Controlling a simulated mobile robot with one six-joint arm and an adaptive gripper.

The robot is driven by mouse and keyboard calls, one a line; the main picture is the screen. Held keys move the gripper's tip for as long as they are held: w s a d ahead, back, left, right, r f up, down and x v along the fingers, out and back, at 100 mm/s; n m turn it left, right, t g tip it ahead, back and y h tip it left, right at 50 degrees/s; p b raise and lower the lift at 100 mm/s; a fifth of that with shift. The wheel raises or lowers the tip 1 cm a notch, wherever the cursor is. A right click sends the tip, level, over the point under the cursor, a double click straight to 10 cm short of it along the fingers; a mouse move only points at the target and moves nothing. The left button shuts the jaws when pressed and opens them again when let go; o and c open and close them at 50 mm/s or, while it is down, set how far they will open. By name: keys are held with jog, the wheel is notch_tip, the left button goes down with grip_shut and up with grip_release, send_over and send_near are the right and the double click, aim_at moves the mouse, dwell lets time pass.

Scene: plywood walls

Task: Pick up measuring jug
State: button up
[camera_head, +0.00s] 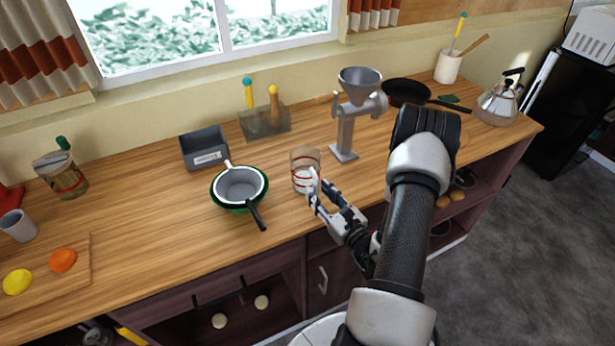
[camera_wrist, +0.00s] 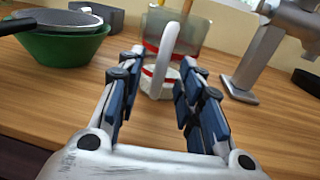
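The measuring jug (camera_head: 304,167) is clear with red markings and stands upright on the wooden counter, near its front edge. In the wrist view the jug (camera_wrist: 156,84) is straight ahead, with its pale handle turned toward me. My gripper (camera_head: 324,186) is just in front of the jug, on its lower right in the head view. In the wrist view my gripper (camera_wrist: 162,60) is open, with a finger on each side of the handle. I cannot tell whether either finger touches it. Part of the jug's body is hidden behind the handle and fingers.
A green bowl (camera_head: 219,205) with a strainer (camera_head: 240,184) in it stands left of the jug. A metal grinder (camera_head: 346,130) stands behind it to the right. A utensil holder (camera_head: 264,124) and a grey box (camera_head: 203,147) are at the back.

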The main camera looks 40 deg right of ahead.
aim_at(308, 176)
jog(key=shift+w+d, duration=0.2)
jog(key=shift+w, duration=1.25)
jog(key=shift+c, duration=0.4)
grip_shut()
